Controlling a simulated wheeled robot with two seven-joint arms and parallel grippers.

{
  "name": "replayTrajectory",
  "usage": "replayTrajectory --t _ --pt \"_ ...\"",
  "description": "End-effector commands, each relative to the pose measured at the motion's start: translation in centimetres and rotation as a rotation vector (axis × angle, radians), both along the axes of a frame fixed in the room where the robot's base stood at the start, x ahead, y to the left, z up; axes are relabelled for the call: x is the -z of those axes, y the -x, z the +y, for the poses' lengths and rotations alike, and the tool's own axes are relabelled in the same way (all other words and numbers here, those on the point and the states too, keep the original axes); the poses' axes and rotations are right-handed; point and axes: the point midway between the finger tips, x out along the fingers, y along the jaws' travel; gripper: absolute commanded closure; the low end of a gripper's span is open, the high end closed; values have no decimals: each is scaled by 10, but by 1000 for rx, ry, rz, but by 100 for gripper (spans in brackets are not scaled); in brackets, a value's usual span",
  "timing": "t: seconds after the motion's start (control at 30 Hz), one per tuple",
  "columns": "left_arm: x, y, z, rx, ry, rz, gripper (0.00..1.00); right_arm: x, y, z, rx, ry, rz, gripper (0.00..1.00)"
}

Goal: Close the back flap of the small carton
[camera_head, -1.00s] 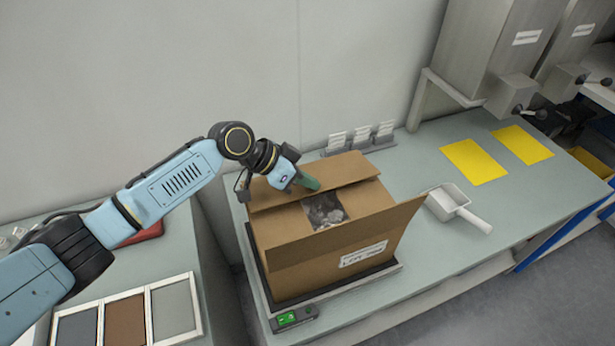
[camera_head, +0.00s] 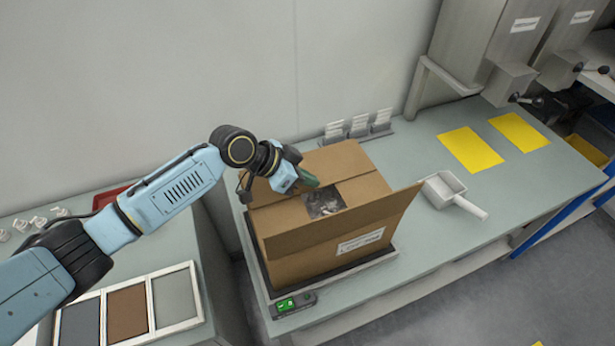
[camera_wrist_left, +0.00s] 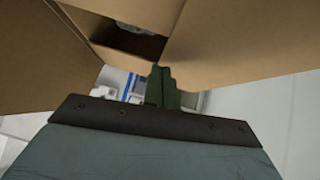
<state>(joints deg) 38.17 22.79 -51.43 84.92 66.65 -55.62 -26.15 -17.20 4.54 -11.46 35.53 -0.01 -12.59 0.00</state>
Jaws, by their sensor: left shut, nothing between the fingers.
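The small carton (camera_head: 330,262) is an open brown box on a scale. Its back flap (camera_head: 345,156) is folded inward and lies nearly flat over the rear of the top. The front flap (camera_head: 345,222) stands up, tilted outward. Side flaps are folded in, leaving a gap in the middle that shows grey contents (camera_head: 324,202). My left gripper (camera_head: 312,182) is shut and empty, with its green fingers at the back flap; contact is not clear. In the left wrist view its fingers (camera_wrist_left: 162,85) are together beside brown cardboard. My right gripper is not in view.
The scale (camera_head: 298,303) has a lit green display. Label holders (camera_head: 358,127) stand behind the carton by the wall. A white scoop (camera_head: 452,194) lies at its right, and yellow sheets (camera_head: 471,150) lie further right. A framed tray (camera_head: 128,308) is at the left.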

Motion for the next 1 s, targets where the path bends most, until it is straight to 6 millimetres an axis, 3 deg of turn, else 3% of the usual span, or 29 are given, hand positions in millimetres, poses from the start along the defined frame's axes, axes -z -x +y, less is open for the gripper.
replayTrajectory --t 0.33,0.6,0.7,1.0 --pt "-16 0 0 -1 1 -1 100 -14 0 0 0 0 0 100" --pt "-54 0 4 -6 1 -2 100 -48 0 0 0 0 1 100" --pt "-63 7 21 -6 -2 -5 100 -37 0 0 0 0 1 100" --pt "-103 25 58 -6 -1 -2 100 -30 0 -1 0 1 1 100"
